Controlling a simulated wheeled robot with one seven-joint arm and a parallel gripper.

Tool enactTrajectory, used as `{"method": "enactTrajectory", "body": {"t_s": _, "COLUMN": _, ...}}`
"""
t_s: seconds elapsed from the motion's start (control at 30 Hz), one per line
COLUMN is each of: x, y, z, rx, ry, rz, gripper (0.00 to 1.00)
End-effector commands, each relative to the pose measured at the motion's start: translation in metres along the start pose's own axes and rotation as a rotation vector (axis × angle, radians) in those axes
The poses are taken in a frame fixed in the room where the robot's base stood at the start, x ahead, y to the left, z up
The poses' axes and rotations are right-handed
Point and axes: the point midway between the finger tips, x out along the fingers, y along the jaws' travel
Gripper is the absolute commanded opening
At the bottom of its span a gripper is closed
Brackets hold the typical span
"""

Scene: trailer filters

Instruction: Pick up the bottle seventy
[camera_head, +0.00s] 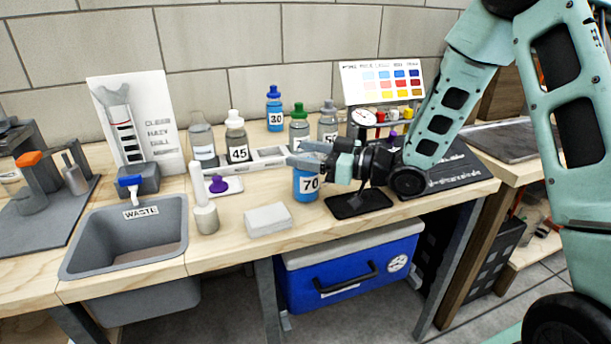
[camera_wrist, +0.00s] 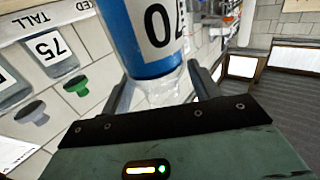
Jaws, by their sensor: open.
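The bottle labelled 70 (camera_head: 308,186), with a blue body and white label, stands near the front of the workbench. In the wrist view the same bottle (camera_wrist: 150,38) shows its blue band at the top, with a clear part extending down between the two fingers. My gripper (camera_head: 306,154) reaches in from the right at the height of the bottle's upper part, hiding its top in the head view. In the wrist view my gripper (camera_wrist: 162,92) is open, with one finger on each side of the clear part. I cannot tell whether either finger touches it.
Bottle 45 (camera_head: 236,138), bottle 30 (camera_head: 274,112) and a green-capped bottle (camera_head: 299,127) stand behind. A white block (camera_head: 268,220) lies left of bottle 70, and a black pad (camera_head: 358,204) lies right. A sink (camera_head: 125,238) is far left.

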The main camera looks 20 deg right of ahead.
Motion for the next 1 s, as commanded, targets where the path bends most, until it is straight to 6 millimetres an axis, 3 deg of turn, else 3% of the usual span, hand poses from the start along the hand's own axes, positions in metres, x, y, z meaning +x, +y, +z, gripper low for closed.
{"method": "enactTrajectory", "body": {"t_s": 0.17, "x": 0.019, "y": 0.000, "z": 0.000, "rx": -0.001, "ry": 0.000, "rz": -0.001, "gripper": 0.61}}
{"method": "enactTrajectory", "body": {"t_s": 0.4, "x": 0.021, "y": 0.000, "z": 0.000, "rx": 0.000, "ry": 0.000, "rz": 0.001, "gripper": 0.61}}
{"method": "enactTrajectory", "body": {"t_s": 0.47, "x": 0.021, "y": 0.000, "z": 0.000, "rx": 0.000, "ry": 0.000, "rz": 0.001, "gripper": 0.50}}
{"method": "enactTrajectory", "body": {"t_s": 0.63, "x": 0.021, "y": 0.000, "z": 0.000, "rx": 0.000, "ry": 0.000, "rz": 0.001, "gripper": 0.03}}
{"method": "enactTrajectory", "body": {"t_s": 1.0, "x": 0.021, "y": 0.001, "z": -0.006, "rx": -0.003, "ry": 0.003, "rz": 0.001, "gripper": 0.00}}
